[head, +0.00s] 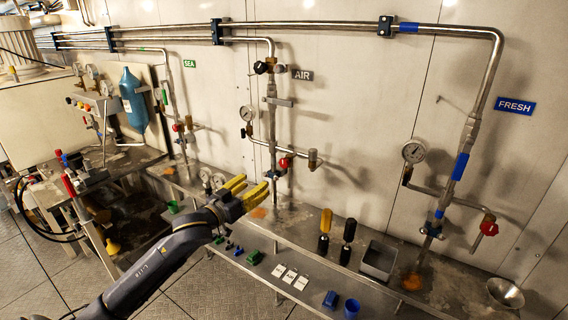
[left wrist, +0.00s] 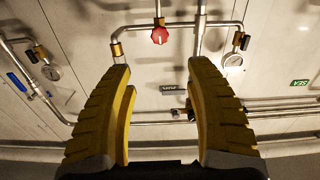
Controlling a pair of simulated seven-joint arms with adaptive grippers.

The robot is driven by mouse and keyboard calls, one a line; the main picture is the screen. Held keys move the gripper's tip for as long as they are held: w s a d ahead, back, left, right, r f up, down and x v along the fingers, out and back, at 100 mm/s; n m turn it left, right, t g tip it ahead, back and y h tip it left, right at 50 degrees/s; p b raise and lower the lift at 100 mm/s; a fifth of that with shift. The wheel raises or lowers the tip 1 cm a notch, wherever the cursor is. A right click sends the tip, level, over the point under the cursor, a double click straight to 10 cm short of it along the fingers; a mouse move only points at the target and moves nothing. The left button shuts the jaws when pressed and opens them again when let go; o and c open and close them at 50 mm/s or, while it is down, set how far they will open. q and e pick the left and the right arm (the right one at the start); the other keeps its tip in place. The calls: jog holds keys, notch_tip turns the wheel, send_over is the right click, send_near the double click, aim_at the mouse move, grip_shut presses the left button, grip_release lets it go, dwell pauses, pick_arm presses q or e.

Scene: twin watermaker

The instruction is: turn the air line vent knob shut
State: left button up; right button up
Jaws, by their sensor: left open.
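The air line is a steel pipe (head: 271,115) on the wall beside the AIR label (head: 302,75). A red knob (head: 284,162) sits on its low side branch; it also shows in the left wrist view (left wrist: 159,36), where the scene appears upside down. A black knob (head: 261,67) is at the top of the line. No label tells which knob is the vent. My left gripper (head: 256,182), with yellow fingers, is open and empty, in front of and below the red knob in the head view. In the left wrist view the red knob shows beyond the finger gap. My right gripper is not in view.
A round gauge (head: 247,113) is left of the air pipe. The FRESH line (head: 471,130), with another red knob (head: 489,228), stands at right.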

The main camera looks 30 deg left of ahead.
aim_at(283, 163)
pick_arm(q)
jog(key=w, duration=0.5)
jog(key=w+d, duration=0.1)
jog(key=w, duration=1.1)
jog(key=shift+w+d, duration=0.15)
jog(key=shift+d, duration=0.2)
jog(key=shift+o, duration=0.2)
grip_shut()
